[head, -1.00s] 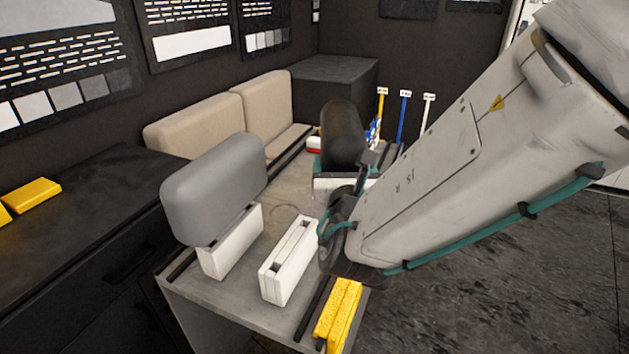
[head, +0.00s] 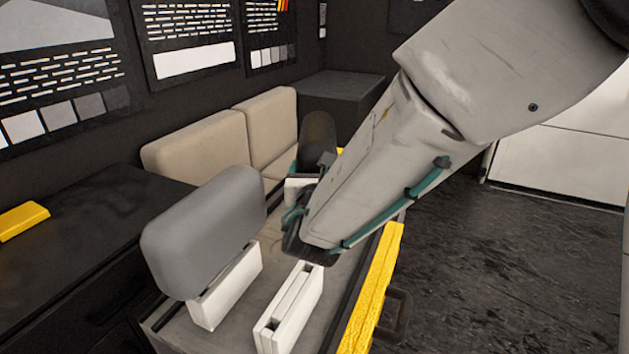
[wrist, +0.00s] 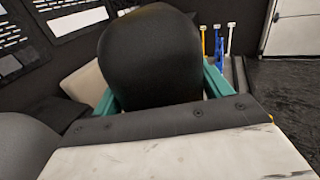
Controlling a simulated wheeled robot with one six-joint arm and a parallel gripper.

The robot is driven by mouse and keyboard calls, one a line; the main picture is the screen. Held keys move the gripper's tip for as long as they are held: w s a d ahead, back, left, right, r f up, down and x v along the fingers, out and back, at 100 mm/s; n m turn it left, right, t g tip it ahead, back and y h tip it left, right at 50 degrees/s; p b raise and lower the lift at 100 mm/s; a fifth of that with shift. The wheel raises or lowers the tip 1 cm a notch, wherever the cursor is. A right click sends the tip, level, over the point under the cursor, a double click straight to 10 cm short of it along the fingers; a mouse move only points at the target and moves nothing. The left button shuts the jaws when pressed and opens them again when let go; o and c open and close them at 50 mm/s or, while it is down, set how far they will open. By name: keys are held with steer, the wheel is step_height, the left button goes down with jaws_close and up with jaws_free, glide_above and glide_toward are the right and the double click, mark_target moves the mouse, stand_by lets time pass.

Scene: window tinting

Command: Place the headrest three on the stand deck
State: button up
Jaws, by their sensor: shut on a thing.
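A black padded headrest (head: 318,138) stands upright towards the back of the grey-topped bench (head: 205,335). It fills the upper middle of the wrist view (wrist: 152,60), between the teal fingers of my gripper (wrist: 160,92). My gripper is shut on this headrest. In the head view my wrist hides its lower part, and I cannot tell whether it touches anything below. A grey headrest (head: 205,230) sits upright on a white slotted block (head: 228,288) at the front left of the bench. A second white slotted block (head: 290,308) to its right is empty.
Beige cushions (head: 200,152) line the back left of the bench. A long yellow bar (head: 375,285) runs along its right edge. Blue, yellow and white upright tools (wrist: 217,42) show behind the headrest. A dark cabinet (head: 85,230) stands left. Dark floor (head: 520,270) is open at right.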

steer(key=shift+w+f, duration=0.1)
steer(key=shift+f, duration=1.75)
steer(key=o, duration=1.4)
